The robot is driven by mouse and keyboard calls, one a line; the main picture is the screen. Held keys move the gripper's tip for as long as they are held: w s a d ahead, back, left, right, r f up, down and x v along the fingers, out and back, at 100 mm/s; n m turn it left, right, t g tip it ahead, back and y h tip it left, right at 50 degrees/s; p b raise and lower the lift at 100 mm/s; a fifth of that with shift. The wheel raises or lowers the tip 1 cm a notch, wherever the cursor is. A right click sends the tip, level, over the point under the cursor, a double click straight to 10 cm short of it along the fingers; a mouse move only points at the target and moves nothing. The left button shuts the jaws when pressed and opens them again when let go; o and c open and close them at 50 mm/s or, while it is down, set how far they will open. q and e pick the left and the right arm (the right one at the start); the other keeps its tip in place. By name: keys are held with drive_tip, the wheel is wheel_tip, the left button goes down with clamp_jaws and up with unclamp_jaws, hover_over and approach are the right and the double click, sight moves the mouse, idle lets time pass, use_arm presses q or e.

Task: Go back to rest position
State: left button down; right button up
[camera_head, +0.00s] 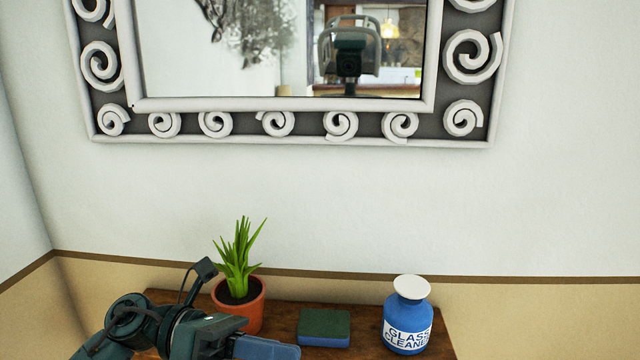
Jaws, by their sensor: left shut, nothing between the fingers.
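My left gripper (266,347) is at the bottom of the head view, with its arm coming in from the lower left. Its fingers are shut with nothing between them. It is over the front left part of a wooden shelf (290,318), in front of a potted plant. My right gripper is not in view.
On the shelf stand a green plant in an orange pot (252,313), a green and blue sponge (324,328) and a blue glass cleaner bottle (407,318) with a white top. A mirror with a scroll-patterned frame (290,125) hangs on the wall above. The wall between is bare.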

use_arm(q)
drive_tip(key=w+a+f+n+t+y+p, duration=0.1)
drive_tip(key=a+f+n+t+y, duration=0.2)
drive_tip(key=n+t, duration=0.65)
drive_tip(key=w+a+f+n+t+y, duration=0.15)
drive_tip(key=f+n+t, duration=0.35)
drive_tip(key=n, duration=0.9)
drive_tip(key=w+a+f+n+t+y+p, duration=0.1)
drive_tip(key=w+f+n+t+y, duration=0.2)
drive_tip(key=n+t, duration=0.65)
drive_tip(key=s+a+f+n+g+y, duration=0.1)
drive_tip(key=s+f+n+g+y, duration=0.2)
drive_tip(key=f, duration=0.6)
drive_tip(key=s+a+f+n+g+y+p, duration=0.1)
drive_tip(key=s+a+f+n+g+y, duration=0.1)
drive_tip(key=s+f+n+g, duration=0.5)
drive_tip(key=s+f+n+y, duration=0.1)
drive_tip(key=s+f+n, duration=0.1)
drive_tip(key=s+n, duration=0.1)
drive_tip(key=shift+s+a, duration=0.25)
drive_tip(key=shift+s, duration=0.2)
